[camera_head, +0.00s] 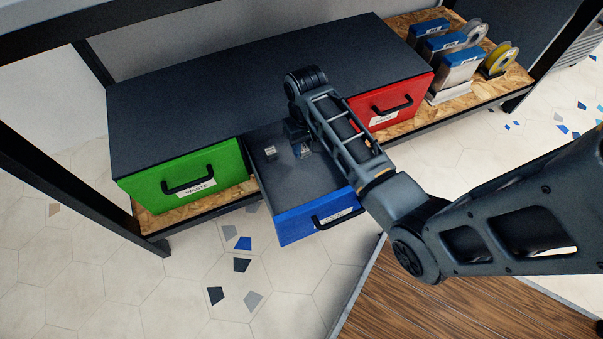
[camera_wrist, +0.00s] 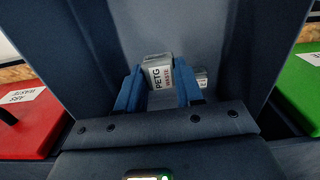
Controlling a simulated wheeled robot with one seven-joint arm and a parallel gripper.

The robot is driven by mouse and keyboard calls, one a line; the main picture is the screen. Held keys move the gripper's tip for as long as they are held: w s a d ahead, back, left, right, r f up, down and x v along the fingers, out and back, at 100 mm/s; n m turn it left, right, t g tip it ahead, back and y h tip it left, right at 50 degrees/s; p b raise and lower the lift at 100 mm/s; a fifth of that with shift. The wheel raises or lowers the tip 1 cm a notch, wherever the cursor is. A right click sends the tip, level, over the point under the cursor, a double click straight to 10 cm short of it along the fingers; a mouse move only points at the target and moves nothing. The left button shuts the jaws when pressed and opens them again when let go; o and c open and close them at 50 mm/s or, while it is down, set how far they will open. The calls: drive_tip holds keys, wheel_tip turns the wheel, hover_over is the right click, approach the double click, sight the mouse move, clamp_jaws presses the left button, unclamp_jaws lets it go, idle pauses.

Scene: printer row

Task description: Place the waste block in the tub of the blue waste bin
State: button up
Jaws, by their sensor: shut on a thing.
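The blue waste bin (camera_head: 287,222) is an open drawer between the green and red ones, its tub showing from above. My gripper (camera_head: 298,138) is down over the tub. In the wrist view, my gripper (camera_wrist: 158,92) is shut on a grey waste block (camera_wrist: 155,73) labelled "PETG WASTE", a blue finger on each side. The held block also shows in part in the head view (camera_head: 305,151), low in the tub; whether it touches the floor I cannot tell. A second small grey block (camera_head: 270,153) lies in the tub to the left, partly hidden behind a finger in the wrist view (camera_wrist: 203,80).
A closed green drawer (camera_head: 190,178) labelled "WASTE" is on the left, a closed red drawer (camera_head: 397,105) on the right. A dark top (camera_head: 200,85) covers the drawers. Filament spools (camera_head: 500,59) and blue-topped boxes (camera_head: 460,68) stand at the right of the shelf.

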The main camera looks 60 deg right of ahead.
sight(304, 172)
wheel_tip(304, 172, down, 10)
drive_tip(key=b, duration=0.4)
drive_tip(key=shift+b, duration=0.4)
drive_tip(key=shift+f, duration=0.2)
drive_tip(key=o, duration=1.1)
drive_tip(key=shift+r, duration=0.1)
wheel_tip(304, 172, up, 12)
drive_tip(key=p, duration=0.5)
drive_tip(key=shift+r, duration=0.1)
drive_tip(key=shift+r+p, duration=0.1)
drive_tip(key=shift+p, duration=0.2)
